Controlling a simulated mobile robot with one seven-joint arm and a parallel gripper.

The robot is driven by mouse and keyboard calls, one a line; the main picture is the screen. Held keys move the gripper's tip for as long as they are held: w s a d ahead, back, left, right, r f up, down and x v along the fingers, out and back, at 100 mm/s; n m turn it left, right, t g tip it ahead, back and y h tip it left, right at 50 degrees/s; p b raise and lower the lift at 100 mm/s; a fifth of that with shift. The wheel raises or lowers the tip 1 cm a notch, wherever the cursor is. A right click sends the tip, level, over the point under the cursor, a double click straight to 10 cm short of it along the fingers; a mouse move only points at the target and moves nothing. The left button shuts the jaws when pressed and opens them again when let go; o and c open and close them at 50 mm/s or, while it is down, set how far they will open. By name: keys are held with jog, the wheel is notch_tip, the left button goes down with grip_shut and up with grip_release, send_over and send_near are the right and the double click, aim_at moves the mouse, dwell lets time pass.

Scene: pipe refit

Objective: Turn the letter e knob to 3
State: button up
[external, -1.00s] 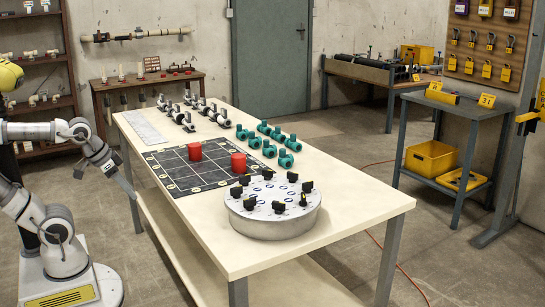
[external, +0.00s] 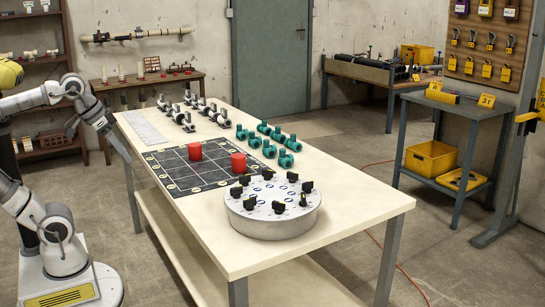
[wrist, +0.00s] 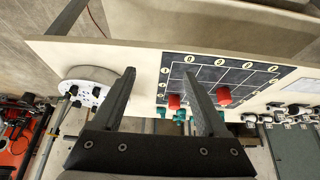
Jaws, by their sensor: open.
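The round grey knob panel (external: 272,225) stands on the near right end of the cream table. Its white top carries several black knobs around the rim, such as one at the front (external: 274,208), with small blue marks. The letters and numbers are too small to read, so I cannot tell which knob is e. The panel also shows at the left in the wrist view (wrist: 92,74). My gripper (wrist: 158,78) is open and empty, with its two dark fingers wide apart. In the external view it is beyond the table's left edge, well away from the panel.
A dark grid mat (external: 178,178) with two red cylinders, one nearer (external: 238,162), lies left of the panel on the table (external: 330,235). Several teal valves (external: 285,160) and grey pipe fittings stand along the far side. The table front around the panel is clear.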

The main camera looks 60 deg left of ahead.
notch_tip(320, 180, up, 15)
jog(key=p, duration=0.1)
jog(key=w+d+r+n+g+h+p, duration=0.1)
jog(key=w+d+r+n+p, duration=0.15)
jog(key=w+p, duration=0.3)
jog(key=w+d+r+n+g+p, duration=0.1)
jog(key=w+n+p, duration=0.25)
jog(key=w, duration=0.25)
jog(key=n+g+y+p, duration=0.1)
jog(key=n+g+p, duration=0.3)
jog(key=n+p, duration=1.2)
send_over(237, 187)
jog(key=p, duration=0.4)
notch_tip(237, 187, down, 4)
jog(key=m, duration=0.4)
notch_tip(237, 187, down, 23)
jog(key=b, duration=0.2)
jog(key=shift+a+b, duration=0.1)
jog(key=shift+b, duration=0.25)
